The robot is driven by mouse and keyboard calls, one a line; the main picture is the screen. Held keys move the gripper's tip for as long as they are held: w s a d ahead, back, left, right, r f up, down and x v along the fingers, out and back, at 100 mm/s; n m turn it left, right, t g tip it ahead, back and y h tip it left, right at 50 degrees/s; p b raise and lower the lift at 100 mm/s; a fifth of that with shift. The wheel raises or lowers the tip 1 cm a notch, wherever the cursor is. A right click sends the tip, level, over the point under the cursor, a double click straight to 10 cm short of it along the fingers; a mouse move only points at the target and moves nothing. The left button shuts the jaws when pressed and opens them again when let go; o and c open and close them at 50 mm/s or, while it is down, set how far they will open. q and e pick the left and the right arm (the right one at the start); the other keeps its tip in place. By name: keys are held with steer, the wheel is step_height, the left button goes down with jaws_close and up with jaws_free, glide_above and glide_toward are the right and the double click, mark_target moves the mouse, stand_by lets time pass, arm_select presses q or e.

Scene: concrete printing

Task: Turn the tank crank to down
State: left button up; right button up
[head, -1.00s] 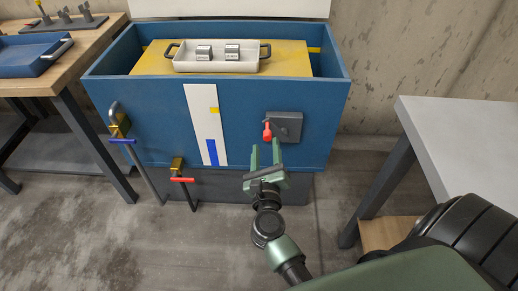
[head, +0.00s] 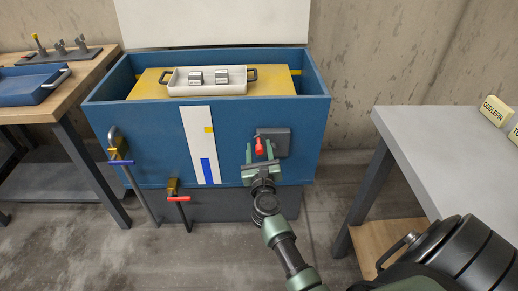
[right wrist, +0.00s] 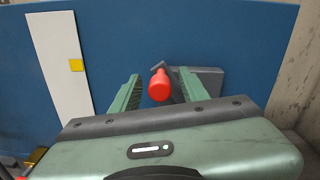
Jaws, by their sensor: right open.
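The blue tank (head: 255,110) stands ahead with a grey crank box (head: 282,141) on the right of its front. The red crank handle (head: 259,146) sticks out from that box; it also shows in the right wrist view (right wrist: 159,86), pointing toward the camera. My right gripper (head: 259,158) is open in front of the box. In the right wrist view, its two green fingers (right wrist: 158,92) stand either side of the red handle, with gaps on both sides. I cannot tell whether the handle is fully between the fingertips. My left gripper is not in view.
A white tray (head: 178,91) with two metal pieces sits on the yellow surface (head: 140,90) in the tank. Blue-handled (head: 121,162) and red-handled (head: 180,199) valves jut from the front left. Tables stand left (head: 50,111) and right (head: 430,135).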

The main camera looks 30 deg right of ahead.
jaws_close()
stand_by(1.5)
